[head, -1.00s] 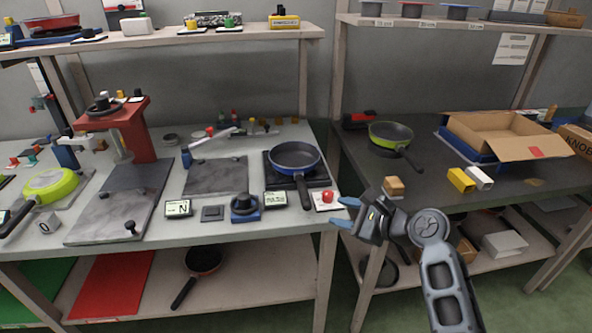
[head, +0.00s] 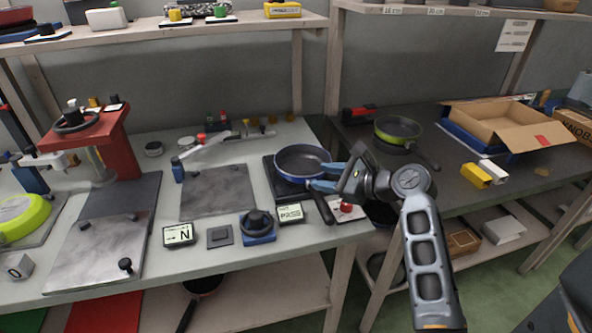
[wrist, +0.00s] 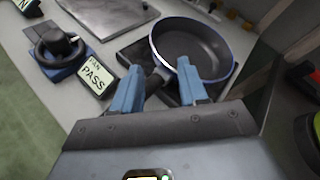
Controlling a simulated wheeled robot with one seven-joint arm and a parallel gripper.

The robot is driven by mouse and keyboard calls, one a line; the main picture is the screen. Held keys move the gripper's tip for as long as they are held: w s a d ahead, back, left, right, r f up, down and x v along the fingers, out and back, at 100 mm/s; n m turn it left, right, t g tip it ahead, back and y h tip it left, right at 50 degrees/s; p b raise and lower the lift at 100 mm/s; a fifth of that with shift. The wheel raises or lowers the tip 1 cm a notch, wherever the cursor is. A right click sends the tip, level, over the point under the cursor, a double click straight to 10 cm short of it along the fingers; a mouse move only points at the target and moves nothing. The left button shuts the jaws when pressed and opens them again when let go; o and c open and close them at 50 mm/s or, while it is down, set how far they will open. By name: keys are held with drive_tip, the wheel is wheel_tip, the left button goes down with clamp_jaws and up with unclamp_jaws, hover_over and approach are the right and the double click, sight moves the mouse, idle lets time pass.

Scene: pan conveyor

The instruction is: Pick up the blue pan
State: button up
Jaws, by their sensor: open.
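The blue pan (head: 302,158) has a blue rim, a dark inside and a black handle (head: 323,208) pointing toward the table's front edge. It sits on a dark square plate (head: 286,190) on the light worktable. In the wrist view the blue pan (wrist: 192,48) is just beyond my fingers. My gripper (head: 325,177) is open, its blue fingers at the near right side of the pan by the base of the handle. In the wrist view the fingers of my gripper (wrist: 162,85) are apart, with the handle's base between or below them. I cannot tell whether they touch it.
A display reading PASS (head: 290,213), a red button (head: 346,208) and a blue knob unit (head: 257,225) stand close by. A green pan (head: 398,128) and an open cardboard box (head: 500,125) are on the dark table at right. A grey slab (head: 217,190) lies left.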

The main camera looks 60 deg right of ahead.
approach(283, 174)
drive_tip(key=shift+d+p+x, duration=0.15)
drive_tip(key=shift+d+x, duration=0.05)
drive_tip(key=shift+x, duration=1)
drive_tip(key=shift+d+p+x, duration=0.15)
drive_tip(key=shift+d+x, duration=0.05)
drive_tip(key=shift+x, duration=1)
drive_tip(key=shift+s+f, duration=0.2)
drive_tip(key=shift+c, duration=0.2)
clamp_jaws()
